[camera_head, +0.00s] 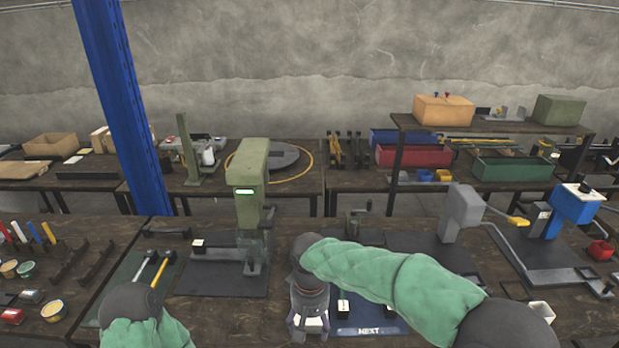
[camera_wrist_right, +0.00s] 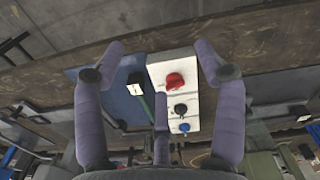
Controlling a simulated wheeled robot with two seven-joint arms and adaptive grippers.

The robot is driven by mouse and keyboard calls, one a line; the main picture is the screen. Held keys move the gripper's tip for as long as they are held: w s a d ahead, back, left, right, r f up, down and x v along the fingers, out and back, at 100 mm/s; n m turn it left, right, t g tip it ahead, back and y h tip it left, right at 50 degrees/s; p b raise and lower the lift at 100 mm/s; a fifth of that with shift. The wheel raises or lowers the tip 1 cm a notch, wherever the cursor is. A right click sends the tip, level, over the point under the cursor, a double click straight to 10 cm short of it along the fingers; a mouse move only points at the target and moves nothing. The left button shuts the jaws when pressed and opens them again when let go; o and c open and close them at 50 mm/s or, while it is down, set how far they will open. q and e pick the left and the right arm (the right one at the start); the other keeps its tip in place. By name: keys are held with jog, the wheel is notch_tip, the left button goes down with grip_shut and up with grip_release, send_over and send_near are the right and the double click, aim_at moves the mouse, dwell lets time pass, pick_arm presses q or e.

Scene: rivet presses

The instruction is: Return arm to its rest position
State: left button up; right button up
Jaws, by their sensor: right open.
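My right arm comes in from the right in a green padded sleeve, bent across the front of the bench. Its gripper (camera_head: 309,318) points down at the front middle of the bench. In the right wrist view the gripper (camera_wrist_right: 160,50) has its purple-grey fingers spread, with nothing held between them.
A blue mat marked NEXT (camera_head: 385,326) lies beside my right gripper. A green press (camera_head: 250,190) stands behind to the left, a grey press (camera_head: 462,213) and a blue machine (camera_head: 573,205) to the right. A blue post (camera_head: 122,110) rises at the left.

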jog(key=s+d+f+m+g+y, duration=0.1)
jog(key=s+d+f, duration=0.15)
jog(key=f, duration=0.85)
jog(key=s+d+f+m+y, duration=0.1)
jog(key=s+f+y, duration=0.15)
jog(key=f, duration=0.75)
pick_arm(q)
jog(key=shift+s, duration=0.15)
pick_arm(e)
jog(key=s+d+f+m+t, duration=0.1)
jog(key=s+d+f+m, duration=0.3)
jog(key=s+f, duration=0.8)
jog(key=shift+s+d+f, duration=0.15)
jog(key=shift+s+d, duration=0.7)
jog(key=shift+d, duration=0.3)
